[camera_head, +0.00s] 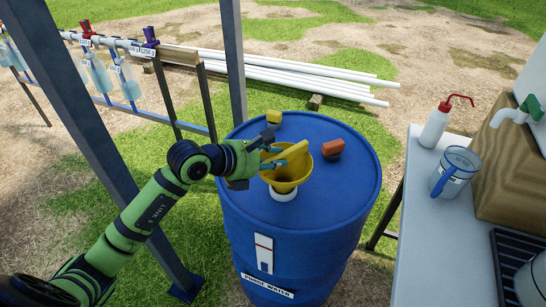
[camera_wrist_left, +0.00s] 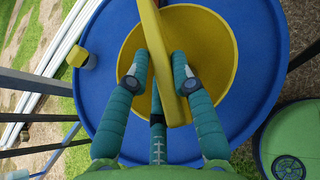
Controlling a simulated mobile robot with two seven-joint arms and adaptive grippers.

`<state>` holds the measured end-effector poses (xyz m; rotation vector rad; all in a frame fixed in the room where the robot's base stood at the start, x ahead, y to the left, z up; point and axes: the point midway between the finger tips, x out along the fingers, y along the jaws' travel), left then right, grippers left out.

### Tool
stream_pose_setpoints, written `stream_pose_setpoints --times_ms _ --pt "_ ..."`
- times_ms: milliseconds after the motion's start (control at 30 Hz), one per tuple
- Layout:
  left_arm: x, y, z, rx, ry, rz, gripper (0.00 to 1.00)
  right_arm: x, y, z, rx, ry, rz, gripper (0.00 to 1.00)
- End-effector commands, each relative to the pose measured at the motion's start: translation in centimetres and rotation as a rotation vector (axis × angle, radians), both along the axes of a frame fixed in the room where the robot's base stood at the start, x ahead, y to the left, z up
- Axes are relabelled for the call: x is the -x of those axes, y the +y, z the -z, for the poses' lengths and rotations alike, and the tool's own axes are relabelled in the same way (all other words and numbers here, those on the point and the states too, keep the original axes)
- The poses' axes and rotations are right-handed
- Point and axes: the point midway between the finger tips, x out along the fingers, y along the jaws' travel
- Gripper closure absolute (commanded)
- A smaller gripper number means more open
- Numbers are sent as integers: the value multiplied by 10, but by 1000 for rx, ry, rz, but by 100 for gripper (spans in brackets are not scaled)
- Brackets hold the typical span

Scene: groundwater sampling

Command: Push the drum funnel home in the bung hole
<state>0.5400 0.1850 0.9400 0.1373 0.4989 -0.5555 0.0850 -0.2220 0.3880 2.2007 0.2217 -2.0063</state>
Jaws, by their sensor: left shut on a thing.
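The yellow drum funnel (camera_head: 285,179) sits upright over a white collar (camera_head: 284,194) on top of the blue drum (camera_head: 335,200). The collar hides the bung hole, so I cannot tell how deep the funnel is. A yellow bar stands across the funnel's mouth. My left gripper (camera_head: 277,160) reaches in from the left and is shut on this bar. In the left wrist view the green fingers (camera_wrist_left: 165,80) close on the bar of the funnel (camera_wrist_left: 205,45) from both sides. My right gripper is not in view.
A yellow cap (camera_head: 274,116) and an orange-red block (camera_head: 332,149) are on the drum top. At right, a table (camera_head: 418,210) holds a red-topped wash bottle (camera_head: 435,126) and a blue-handled jug (camera_head: 455,170). A grey post (camera_head: 234,60) stands behind my left arm.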

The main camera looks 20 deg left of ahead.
Motion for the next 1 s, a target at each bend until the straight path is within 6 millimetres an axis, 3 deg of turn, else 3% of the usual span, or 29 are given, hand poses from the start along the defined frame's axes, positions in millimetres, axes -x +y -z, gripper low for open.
stream_pose_setpoints --times_ms 400,433,500,867,1000 --pt "0 0 11 1 -2 0 100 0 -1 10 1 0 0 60" --pt "0 0 10 0 -2 0 68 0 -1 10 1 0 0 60" --pt "0 0 9 1 -2 0 48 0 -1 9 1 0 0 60" --pt "2 2 10 -2 3 0 48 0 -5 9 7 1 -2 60" --pt "13 9 3 -4 2 -1 48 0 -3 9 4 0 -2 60"
